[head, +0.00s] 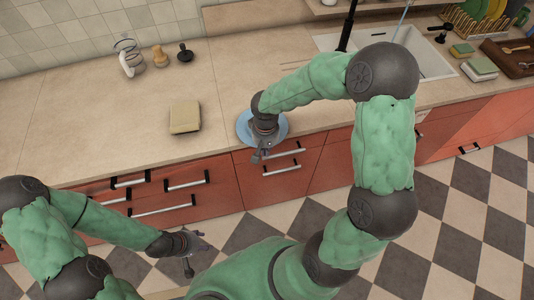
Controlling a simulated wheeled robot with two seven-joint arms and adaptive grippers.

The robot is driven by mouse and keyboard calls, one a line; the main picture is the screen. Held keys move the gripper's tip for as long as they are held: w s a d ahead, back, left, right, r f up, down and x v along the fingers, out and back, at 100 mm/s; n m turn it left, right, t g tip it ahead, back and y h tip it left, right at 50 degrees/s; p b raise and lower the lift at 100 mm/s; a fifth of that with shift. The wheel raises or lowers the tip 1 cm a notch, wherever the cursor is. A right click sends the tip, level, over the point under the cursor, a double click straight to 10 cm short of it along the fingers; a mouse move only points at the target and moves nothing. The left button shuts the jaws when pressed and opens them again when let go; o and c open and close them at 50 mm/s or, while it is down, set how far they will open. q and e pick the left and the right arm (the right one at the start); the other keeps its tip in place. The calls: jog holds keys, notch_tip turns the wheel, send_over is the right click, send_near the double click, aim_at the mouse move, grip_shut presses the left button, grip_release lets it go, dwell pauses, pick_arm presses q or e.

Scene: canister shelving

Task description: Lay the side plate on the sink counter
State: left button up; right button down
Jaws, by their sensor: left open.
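A blue round plate (282,126) is at the front edge of the sink counter (225,75), left of the sink. I take it to be the side plate. It looks flat on or just above the counter; I cannot tell which. My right gripper (262,154) is at the plate's front edge, and my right wrist covers the plate's middle. Whether its fingers grip the rim is hidden. My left gripper (197,254) is open and empty, low over the floor in front of the drawers.
A beige folded cloth or box (185,117) lies left of the plate.

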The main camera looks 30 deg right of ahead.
jog(key=w+d, duration=0.1)
jog(key=w, duration=0.6)
jog(key=w+d, duration=0.1)
jog(key=w, duration=0.3)
jog(key=shift+d, duration=0.3)
jog(key=shift+s, duration=0.2)
